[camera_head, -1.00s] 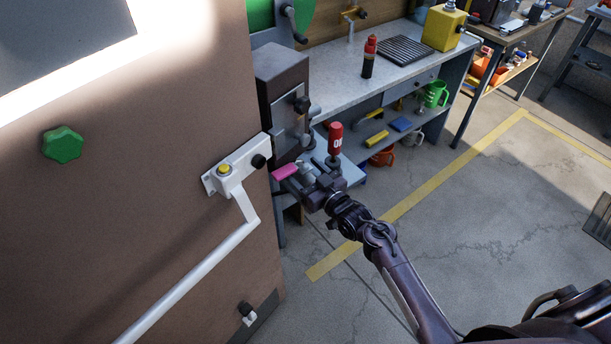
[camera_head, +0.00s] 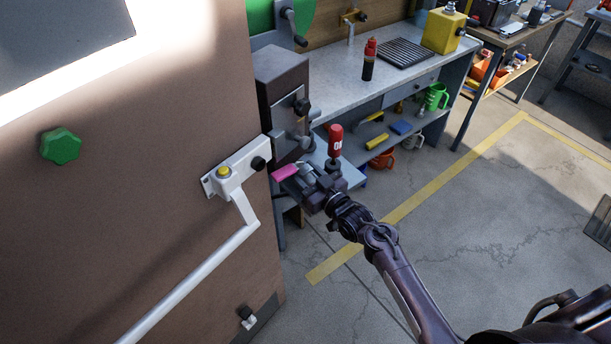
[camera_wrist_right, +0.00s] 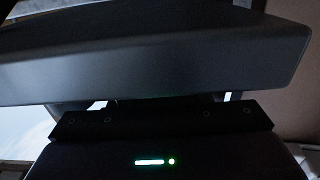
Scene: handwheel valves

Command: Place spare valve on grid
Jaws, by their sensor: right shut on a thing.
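My right gripper (camera_head: 300,177) is low in front of the bench, beside the dark valve post. It is shut; a piece with a red handle (camera_head: 336,140) with white lettering and a dark stem stands up at it and appears to be the held valve, though the jaws' contact is hidden. A pink part (camera_head: 285,172) shows at the gripper's front. The black slatted grid (camera_head: 405,53) lies on the bench top, bare, well above and right of the gripper. In the right wrist view a large grey surface (camera_wrist_right: 160,55) fills the upper part. My left gripper is out of view.
The bench (camera_head: 335,95) carries a red-and-black bottle-like thing (camera_head: 369,60) left of the grid and a yellow box (camera_head: 442,30) right of it. A brown panel with a white lever handle (camera_head: 235,175) and green knob (camera_head: 61,146) fills the left.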

